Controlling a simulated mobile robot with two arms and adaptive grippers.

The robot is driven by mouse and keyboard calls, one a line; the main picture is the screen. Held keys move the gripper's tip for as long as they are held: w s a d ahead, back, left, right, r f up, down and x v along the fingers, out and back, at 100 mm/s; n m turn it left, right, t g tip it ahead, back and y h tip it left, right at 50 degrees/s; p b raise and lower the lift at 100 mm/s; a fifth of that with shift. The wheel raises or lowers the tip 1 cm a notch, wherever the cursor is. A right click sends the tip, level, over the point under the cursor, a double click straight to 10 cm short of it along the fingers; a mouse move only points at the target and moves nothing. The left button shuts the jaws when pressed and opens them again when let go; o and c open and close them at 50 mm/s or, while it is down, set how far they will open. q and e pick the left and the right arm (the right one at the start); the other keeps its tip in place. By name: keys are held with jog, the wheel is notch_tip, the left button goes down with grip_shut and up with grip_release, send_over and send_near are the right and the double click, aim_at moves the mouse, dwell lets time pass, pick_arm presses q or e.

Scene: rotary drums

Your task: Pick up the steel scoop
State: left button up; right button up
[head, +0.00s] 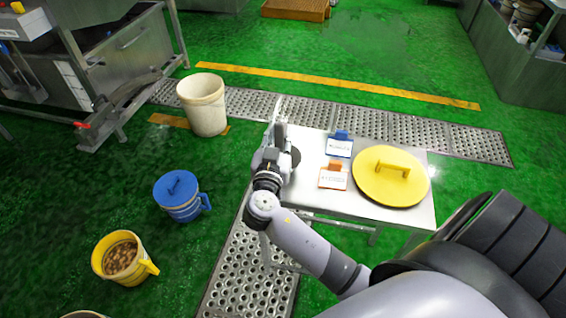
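My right gripper (274,144) is over the left end of the steel table (392,214), pointing away from me. A thin pale, metallic-looking shape (279,107) sticks up just beyond its fingers. It may be part of the steel scoop, but I cannot tell for sure. The gripper and wrist hide most of that spot, so I cannot see whether the fingers are open or shut on anything. A dark round shape (294,157) shows just right of the gripper. No other scoop is clearly visible. My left gripper is out of view.
On the table are a blue-marked card (339,148), an orange-marked card (333,180) and a yellow lid (378,187). On the floor at left stand a white bin (205,117), a lidded blue bucket (182,212) and a filled yellow jug (101,263).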

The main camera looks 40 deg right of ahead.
grip_shut()
jog(key=shift+r, duration=0.15)
dwell(0.4)
